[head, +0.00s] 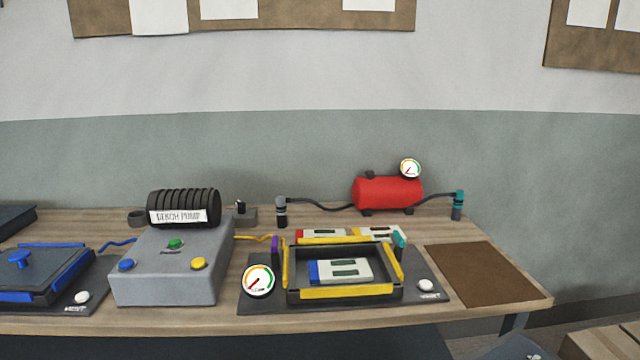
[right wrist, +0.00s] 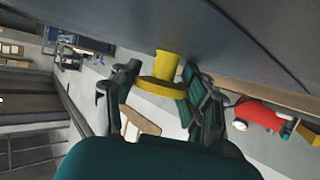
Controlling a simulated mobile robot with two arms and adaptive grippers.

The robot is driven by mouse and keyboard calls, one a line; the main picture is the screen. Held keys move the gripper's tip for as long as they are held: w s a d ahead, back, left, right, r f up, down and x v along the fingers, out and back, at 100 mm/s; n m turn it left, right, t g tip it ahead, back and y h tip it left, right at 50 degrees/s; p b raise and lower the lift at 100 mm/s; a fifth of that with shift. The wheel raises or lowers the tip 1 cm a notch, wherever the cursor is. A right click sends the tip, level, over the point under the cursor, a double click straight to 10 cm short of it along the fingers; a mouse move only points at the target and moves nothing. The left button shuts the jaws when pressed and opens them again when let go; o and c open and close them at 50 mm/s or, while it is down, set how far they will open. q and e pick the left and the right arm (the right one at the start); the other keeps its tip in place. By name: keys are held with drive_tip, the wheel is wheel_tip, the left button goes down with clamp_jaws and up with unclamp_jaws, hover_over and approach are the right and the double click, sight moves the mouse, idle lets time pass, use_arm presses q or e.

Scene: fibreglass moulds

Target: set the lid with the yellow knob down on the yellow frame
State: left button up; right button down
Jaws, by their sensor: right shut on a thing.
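The yellow frame (head: 347,291) sits on a dark base plate on the bench, right of centre in the head view. Its tray is open on top, and a white block with a blue end (head: 340,271) lies inside. The lid shows in the right wrist view as a broad dark grey plate (right wrist: 215,42) with a yellow knob (right wrist: 165,68). My right gripper (right wrist: 158,88) is shut on that knob. I cannot make out the lid or the right gripper in the head view. My left gripper is not in view.
A grey pump box (head: 172,272) with coloured buttons stands left of the frame. A pressure gauge (head: 258,281) stands at the frame's left front. Further left is a blue-framed mould (head: 43,272). A red tank (head: 388,193) is behind. A brown mat (head: 480,272) lies clear at right.

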drive_tip(key=s+a+r+n+t+y, duration=0.15)
drive_tip(key=s+a, duration=0.25)
drive_tip(key=a, duration=0.7)
drive_tip(key=s+a+r+n+t+y, duration=0.15)
drive_tip(key=s+a, duration=0.25)
drive_tip(key=a, duration=0.7)
wheel_tip(320, 180, up, 7)
drive_tip(key=p, duration=0.6)
drive_tip(key=shift+a+g, duration=0.35)
drive_tip(key=shift+g, duration=0.05)
